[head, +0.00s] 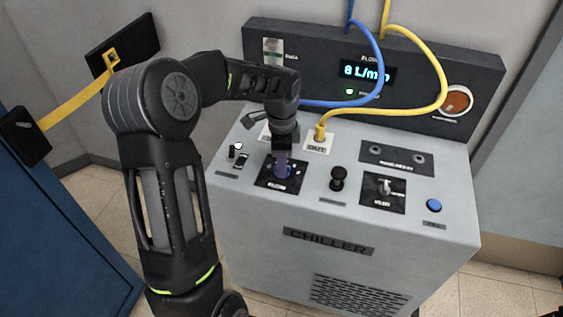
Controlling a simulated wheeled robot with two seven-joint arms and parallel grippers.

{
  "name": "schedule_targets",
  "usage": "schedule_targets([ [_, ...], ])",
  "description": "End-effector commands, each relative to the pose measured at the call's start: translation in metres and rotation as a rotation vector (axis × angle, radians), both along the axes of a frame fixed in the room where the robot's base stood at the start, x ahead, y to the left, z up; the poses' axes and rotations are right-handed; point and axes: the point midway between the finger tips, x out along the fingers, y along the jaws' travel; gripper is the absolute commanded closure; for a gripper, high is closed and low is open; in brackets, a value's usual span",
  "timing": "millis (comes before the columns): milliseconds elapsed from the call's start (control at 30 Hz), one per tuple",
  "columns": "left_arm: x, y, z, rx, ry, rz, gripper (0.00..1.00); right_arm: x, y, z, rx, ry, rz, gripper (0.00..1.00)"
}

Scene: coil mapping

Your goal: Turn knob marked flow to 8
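The chiller (330,226) stands in the middle of the head view, with a grey top panel and a dark upright back panel. The display (367,72) on the back panel reads 8 L/min.
A blue hose (377,65) and a yellow hose (440,75) run to the top panel near the gripper. A black knob (338,178), a selector (385,187) and a blue button (434,205) lie to the right. A yellow strap (80,102) hangs at left.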

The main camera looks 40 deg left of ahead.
Motion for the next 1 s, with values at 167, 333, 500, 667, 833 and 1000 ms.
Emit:
schedule_targets([
  [167, 0.001, 0.0, 0.018, 0.001, -0.005, 0.001, 0.66, 0.0, 0.0, -0.002, 0.0, 0.0, 0.0, 0.64],
  [333, 0.001, 0.0, 0.047, 0.001, -0.005, 0.0, 0.66, 0.0, 0.0, -0.005, 0.0, 0.0, 0.0, 0.64],
  [500, 0.001, 0.0, 0.069, 0.001, -0.003, -0.001, 0.66, 0.0, 0.0, -0.006, 0.0, 0.0, 0.0, 0.64],
  [667, 0.0, 0.0, 0.076, 0.001, -0.001, -0.001, 0.66, 0.0, 0.0, -0.006, 0.0, 0.0, 0.0, 0.64],
  [833, 0.0, 0.0, 0.076, 0.001, -0.001, -0.001, 0.66, 0.0, 0.0, -0.006, 0.0, 0.0, 0.0, 0.64],
  [1000, 0.0, 0.0, 0.076, 0.001, -0.001, -0.001, 0.66, 0.0, 0.0, -0.006, 0.0, 0.0, 0.0, 0.64],
])
